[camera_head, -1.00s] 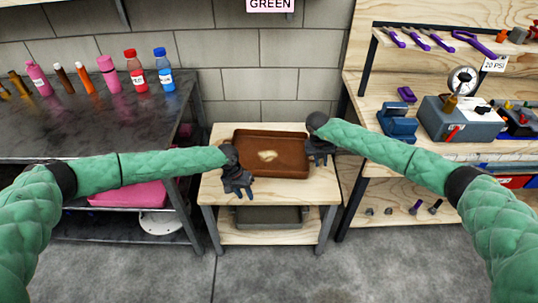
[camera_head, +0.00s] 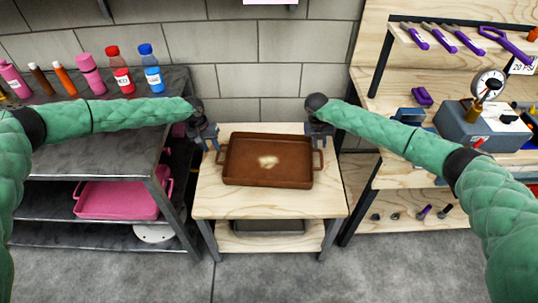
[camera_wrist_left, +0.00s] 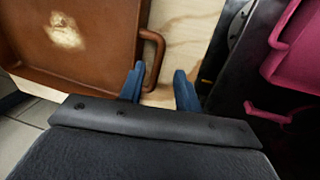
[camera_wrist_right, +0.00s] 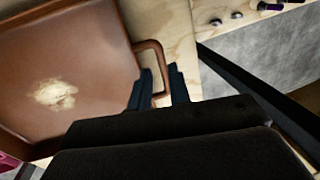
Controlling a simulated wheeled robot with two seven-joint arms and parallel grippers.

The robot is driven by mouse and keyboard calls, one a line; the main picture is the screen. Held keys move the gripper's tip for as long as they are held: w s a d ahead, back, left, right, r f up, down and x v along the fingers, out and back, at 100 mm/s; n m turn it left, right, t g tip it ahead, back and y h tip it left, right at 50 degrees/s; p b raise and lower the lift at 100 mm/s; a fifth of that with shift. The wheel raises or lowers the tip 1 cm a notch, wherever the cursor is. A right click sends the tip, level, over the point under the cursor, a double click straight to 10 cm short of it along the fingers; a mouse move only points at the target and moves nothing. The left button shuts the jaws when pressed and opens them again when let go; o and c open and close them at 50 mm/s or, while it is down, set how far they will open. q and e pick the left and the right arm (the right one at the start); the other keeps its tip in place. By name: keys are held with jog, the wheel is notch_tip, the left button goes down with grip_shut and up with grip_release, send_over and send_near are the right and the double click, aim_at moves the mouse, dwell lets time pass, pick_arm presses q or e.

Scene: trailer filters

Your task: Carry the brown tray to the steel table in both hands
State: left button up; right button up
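The brown tray (camera_head: 268,179) sits flat on a small wooden table, with a pale patch on its floor and a loop handle at each short end. My left gripper (camera_head: 213,146) is open at the left handle. In the left wrist view its fingers (camera_wrist_left: 160,88) stand on either side of the handle bar (camera_wrist_left: 161,56), not closed on it. My right gripper (camera_head: 321,147) is open at the right handle, its fingers (camera_wrist_right: 160,88) likewise around the handle bar (camera_wrist_right: 160,62) with gaps. The dark steel table (camera_head: 112,156) stands to the left.
Several bottles, including a red one (camera_head: 120,72) and a blue one (camera_head: 150,70), line the steel table's back. A pink tray (camera_head: 115,203) lies on its lower shelf. The workbench at right holds a gauge device (camera_head: 478,125). The steel table's front top looks clear.

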aim_at(217, 157)
pick_arm(q)
jog(key=shift+s+r, duration=0.1)
jog(key=shift+r, duration=0.05)
pick_arm(e)
jog(key=shift+r, duration=0.15)
